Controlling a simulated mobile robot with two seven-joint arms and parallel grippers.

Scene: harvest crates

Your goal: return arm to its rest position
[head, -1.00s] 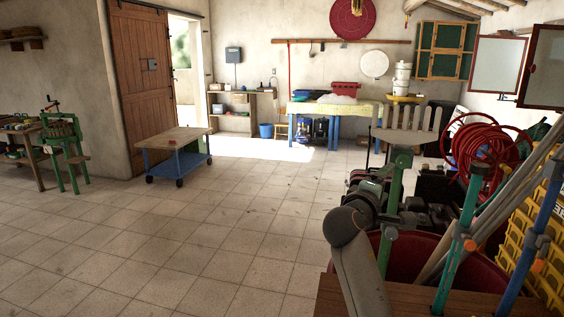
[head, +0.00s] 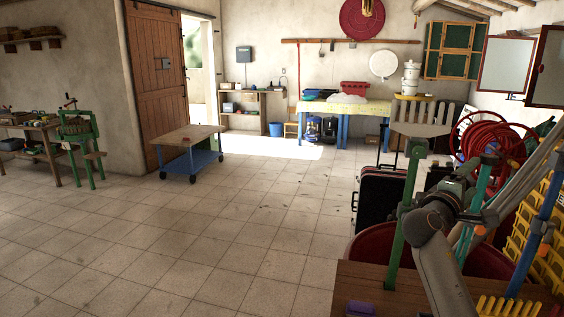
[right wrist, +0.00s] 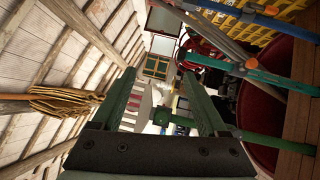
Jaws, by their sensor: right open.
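My right arm shows at the lower right of the head view. Its grey link rises to a dark rounded elbow, and the forearm runs on to the right among upright tool handles. My right gripper (head: 465,175) is small and partly hidden there. In the right wrist view my right gripper (right wrist: 160,78) shows two dark green fingers spread apart with nothing between them. The view is turned on its side, with roof beams at the left. My left gripper is in neither view.
A green-handled rake (head: 397,235), a teal handle (head: 481,185) and a blue handle (head: 535,235) stand close around my arm. A red tub (head: 372,243), yellow crates (head: 545,240) and a red hose reel (head: 488,140) are nearby.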

